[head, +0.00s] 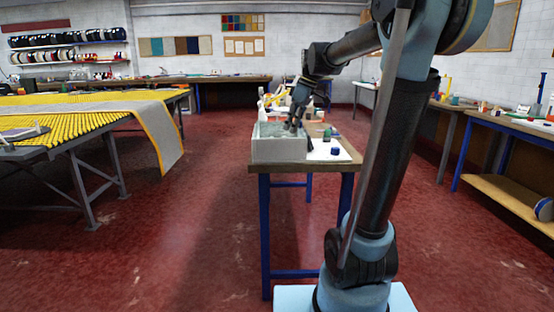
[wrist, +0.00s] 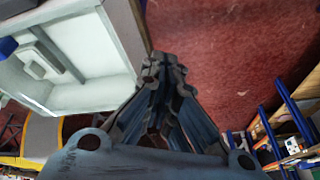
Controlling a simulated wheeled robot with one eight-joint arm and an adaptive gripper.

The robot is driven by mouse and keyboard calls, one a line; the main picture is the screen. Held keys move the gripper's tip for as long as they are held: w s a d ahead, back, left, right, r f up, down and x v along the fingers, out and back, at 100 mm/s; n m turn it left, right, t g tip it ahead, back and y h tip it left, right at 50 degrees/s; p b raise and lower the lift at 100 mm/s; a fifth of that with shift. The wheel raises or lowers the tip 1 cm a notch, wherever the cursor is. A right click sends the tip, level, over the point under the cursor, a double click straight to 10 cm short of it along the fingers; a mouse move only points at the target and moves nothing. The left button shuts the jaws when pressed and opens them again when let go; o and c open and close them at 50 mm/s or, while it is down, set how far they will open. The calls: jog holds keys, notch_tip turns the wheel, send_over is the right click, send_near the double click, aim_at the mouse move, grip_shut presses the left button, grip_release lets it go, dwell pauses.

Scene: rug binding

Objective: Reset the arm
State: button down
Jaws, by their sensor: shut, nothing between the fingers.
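My arm rises on the right of the head view and reaches forward over a narrow bench. My gripper (head: 293,125) is small there, at the right part of a pale grey open box (head: 278,149) on the bench top. In the wrist view my gripper (wrist: 163,62) has its fingers together, with nothing between them. The pale box (wrist: 130,45) fills the upper left of the wrist view, beside the fingertips. From the head view I cannot tell whether the fingers are above the box or just past it.
The bench (head: 346,165) has blue legs and holds a dark blue item (head: 335,151) on a white sheet. A table with yellow rollers (head: 60,122) and a hanging grey rug (head: 160,125) stands left. Workbenches (head: 515,125) line the right. Red floor (head: 190,230) between is clear.

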jog(key=s+d+f+m+h, duration=0.1)
jog(key=s+d+f+m, duration=0.3)
jog(key=s+f, duration=0.4)
jog(key=s+d+f+m+t+h, duration=0.1)
jog(key=s+d+f+m, duration=0.3)
jog(key=s+f, duration=0.4)
jog(key=s+d+f+m+h, duration=0.2)
jog(key=s+d+f+m, duration=0.3)
jog(key=s+f, duration=0.4)
jog(key=s, duration=0.2)
jog(key=shift+s+d+t, duration=0.3)
jog(key=shift+d, duration=0.1)
jog(key=shift+d, duration=0.1)
